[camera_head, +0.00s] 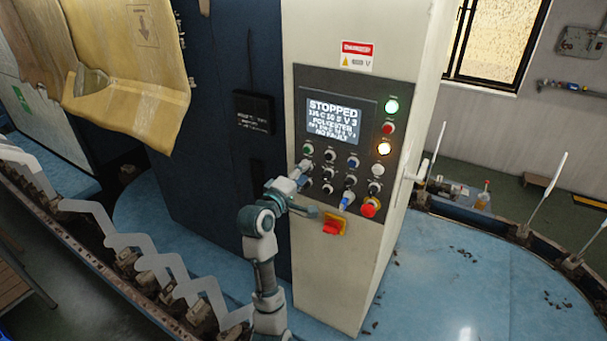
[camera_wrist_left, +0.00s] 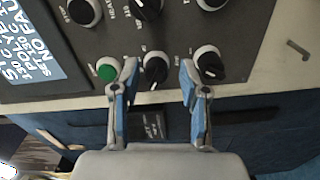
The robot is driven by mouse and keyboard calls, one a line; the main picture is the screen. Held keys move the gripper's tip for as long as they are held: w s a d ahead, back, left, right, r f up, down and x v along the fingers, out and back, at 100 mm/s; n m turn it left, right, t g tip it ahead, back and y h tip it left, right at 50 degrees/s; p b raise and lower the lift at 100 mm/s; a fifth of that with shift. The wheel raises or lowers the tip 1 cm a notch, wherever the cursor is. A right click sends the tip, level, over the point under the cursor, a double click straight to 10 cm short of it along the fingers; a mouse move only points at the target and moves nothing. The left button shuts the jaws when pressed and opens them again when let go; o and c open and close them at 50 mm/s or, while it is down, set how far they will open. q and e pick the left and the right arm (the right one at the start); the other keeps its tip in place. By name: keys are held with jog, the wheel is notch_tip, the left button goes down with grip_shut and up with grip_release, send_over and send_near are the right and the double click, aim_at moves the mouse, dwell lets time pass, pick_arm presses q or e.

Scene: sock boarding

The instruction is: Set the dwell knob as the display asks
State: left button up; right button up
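The display (camera_head: 333,118) on the control panel reads STOPPED, POLYESTER and NO FAULT; its number lines are too blurred to read surely. Several black knobs with white rims sit below it. My left gripper (camera_head: 297,177) is at the panel's left knob column. In the left wrist view its two fingers (camera_wrist_left: 158,80) are apart, one on each side of a black knob (camera_wrist_left: 155,69), with gaps showing. A green button (camera_wrist_left: 107,69) and another black knob (camera_wrist_left: 209,66) lie just outside the fingers. Knob labels are unreadable, so I cannot tell which is dwell. My right gripper is not in view.
A red emergency button (camera_head: 370,207) and a red switch on a yellow plate (camera_head: 333,224) are low on the panel. White sock forms (camera_head: 155,262) line the left rail.

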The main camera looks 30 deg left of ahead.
pick_arm(q)
jog(key=shift+a, duration=0.15)
jog(key=s, duration=1.2)
jog(key=shift+d, duration=0.35)
